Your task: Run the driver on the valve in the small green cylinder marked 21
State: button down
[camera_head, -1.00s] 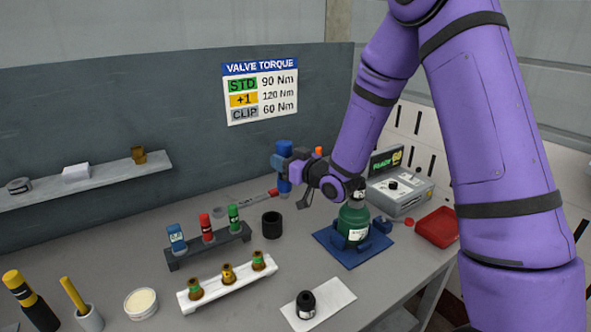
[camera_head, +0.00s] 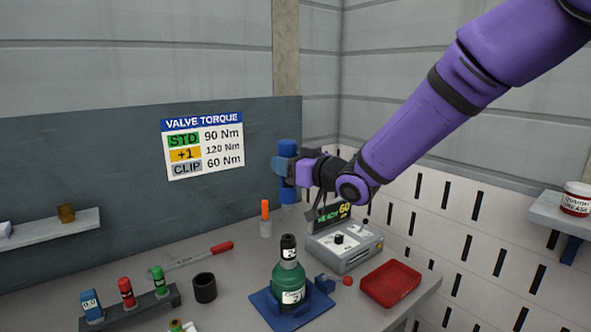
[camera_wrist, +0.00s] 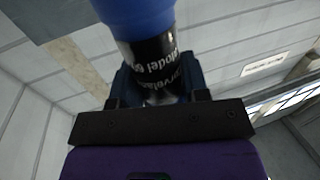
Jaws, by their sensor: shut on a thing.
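The small green cylinder (camera_head: 289,284) stands upright in a blue cradle base (camera_head: 268,310) on the bench. A black valve (camera_head: 289,247) stands in its neck. The cylinder's white label is too small to read a 21 for sure. My gripper (camera_head: 290,171) is shut on the blue driver (camera_head: 288,147), which hangs upright in the air above the cylinder, apart from the valve. The wrist view shows the driver's blue body (camera_wrist: 140,14) and black lettered band close up, between the jaws. The driver's lower tip is not clearly visible.
A grey control box (camera_head: 352,256) with a display reading 60 stands behind right of the cylinder. A red tray (camera_head: 390,283) is at right. A torque wrench (camera_head: 205,254), a black cup (camera_head: 205,288) and a socket rack (camera_head: 125,316) are at left. The wall sign (camera_head: 203,150) lists CLIP 60 Nm.

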aim_at(294, 192)
jog(key=shift+f, duration=3.85)
jog(key=shift+r, duration=0.55)
dwell(2.8)
